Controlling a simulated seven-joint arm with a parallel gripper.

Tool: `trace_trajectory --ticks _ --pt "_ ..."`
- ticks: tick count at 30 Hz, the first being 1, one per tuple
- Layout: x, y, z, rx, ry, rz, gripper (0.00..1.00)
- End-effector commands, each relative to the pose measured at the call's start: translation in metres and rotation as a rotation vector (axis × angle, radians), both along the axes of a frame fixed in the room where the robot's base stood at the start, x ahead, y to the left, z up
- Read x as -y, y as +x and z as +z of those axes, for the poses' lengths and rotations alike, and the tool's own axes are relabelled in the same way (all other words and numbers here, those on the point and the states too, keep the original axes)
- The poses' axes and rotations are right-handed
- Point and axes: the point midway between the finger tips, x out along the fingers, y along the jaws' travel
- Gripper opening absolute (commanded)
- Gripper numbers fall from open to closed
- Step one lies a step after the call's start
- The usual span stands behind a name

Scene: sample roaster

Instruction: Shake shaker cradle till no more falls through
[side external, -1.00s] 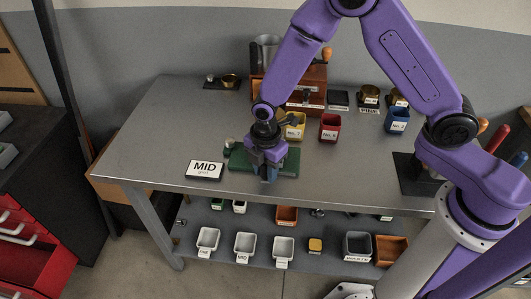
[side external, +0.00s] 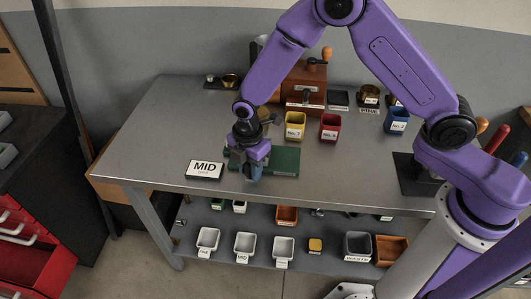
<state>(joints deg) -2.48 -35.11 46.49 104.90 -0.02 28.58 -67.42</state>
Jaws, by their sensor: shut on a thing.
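My gripper (side external: 253,172) points down over the left part of the green shaker base (side external: 284,160) near the table's front edge. It is shut on part of the shaker cradle, which is mostly hidden behind the gripper and wrist. I cannot see any grounds falling or what lies in the cradle.
A yellow cup (side external: 295,125), a red cup (side external: 329,127) and a blue cup (side external: 397,121) stand behind and to the right. A wooden grinder (side external: 304,88) stands at the back. The lower shelf holds several bins, one marked WASTE (side external: 357,245). The table's left side is clear.

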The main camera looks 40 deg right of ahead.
Motion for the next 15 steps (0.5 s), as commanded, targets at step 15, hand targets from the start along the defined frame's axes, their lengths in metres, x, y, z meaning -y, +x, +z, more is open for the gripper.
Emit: trace_trajectory --ticks 15 --pt "0.019 -0.019 0.0 -0.002 -0.001 -0.001 0.09"
